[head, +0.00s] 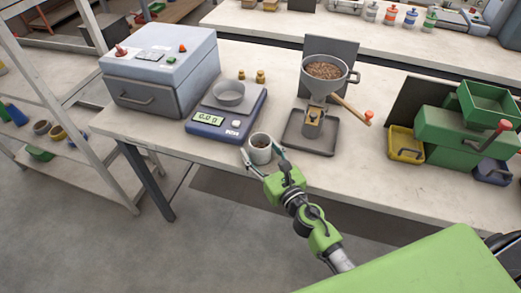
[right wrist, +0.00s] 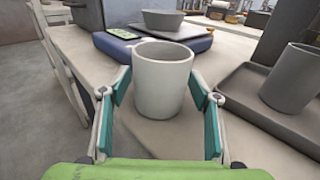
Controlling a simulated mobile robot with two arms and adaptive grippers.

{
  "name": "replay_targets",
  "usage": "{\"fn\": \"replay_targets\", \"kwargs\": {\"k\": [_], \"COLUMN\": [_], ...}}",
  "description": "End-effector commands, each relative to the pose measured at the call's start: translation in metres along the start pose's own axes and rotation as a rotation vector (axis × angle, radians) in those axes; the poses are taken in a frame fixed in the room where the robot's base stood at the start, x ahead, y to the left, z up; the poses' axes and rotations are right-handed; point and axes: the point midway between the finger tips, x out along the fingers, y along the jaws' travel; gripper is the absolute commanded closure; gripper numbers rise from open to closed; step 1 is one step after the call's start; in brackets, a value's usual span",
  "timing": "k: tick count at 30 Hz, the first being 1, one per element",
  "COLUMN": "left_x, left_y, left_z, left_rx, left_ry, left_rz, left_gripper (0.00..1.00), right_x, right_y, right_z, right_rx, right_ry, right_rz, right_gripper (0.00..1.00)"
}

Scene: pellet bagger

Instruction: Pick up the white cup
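The white cup (head: 261,156) stands upright on the near edge of the bench, just in front of the scale. Something brown shows inside it in the head view. In the right wrist view the cup (right wrist: 162,88) stands between the two teal finger pads. My right gripper (head: 263,158) is open, with one finger on each side of the cup; it also shows in the right wrist view (right wrist: 160,98). A narrow gap shows at the left pad; the right pad is very near the cup wall, and I cannot tell whether it touches. My left gripper is out of view.
The blue scale (head: 233,119), reading 0.0 g with a grey bowl (head: 229,92) on it, stands behind the cup. A dark tray (head: 300,143) under the pellet funnel (head: 321,87) is close on the right. A grey box (head: 140,91) and green machine (head: 450,130) stand farther out.

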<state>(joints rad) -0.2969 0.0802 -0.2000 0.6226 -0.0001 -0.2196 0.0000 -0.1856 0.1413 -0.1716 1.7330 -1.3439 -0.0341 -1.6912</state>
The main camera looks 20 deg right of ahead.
Motion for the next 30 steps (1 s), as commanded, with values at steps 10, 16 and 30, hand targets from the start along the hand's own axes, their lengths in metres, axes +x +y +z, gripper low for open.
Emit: {"fn": "replay_targets", "kwargs": {"k": [10,16,30], "left_x": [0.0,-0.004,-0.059], "left_y": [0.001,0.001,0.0], "left_z": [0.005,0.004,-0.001], "left_rx": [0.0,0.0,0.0], "left_ry": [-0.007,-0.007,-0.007], "left_rz": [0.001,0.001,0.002], "left_gripper": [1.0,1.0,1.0], "right_x": [0.0,-0.001,-0.033], "right_y": [0.0,0.0,0.014], "right_z": [0.0,0.004,0.075], "right_rx": [0.0,-0.001,-0.001], "right_ry": [0.0,0.0,0.0], "right_rz": [0.0,0.001,0.005], "right_gripper": [0.82,0.82,0.82]}}
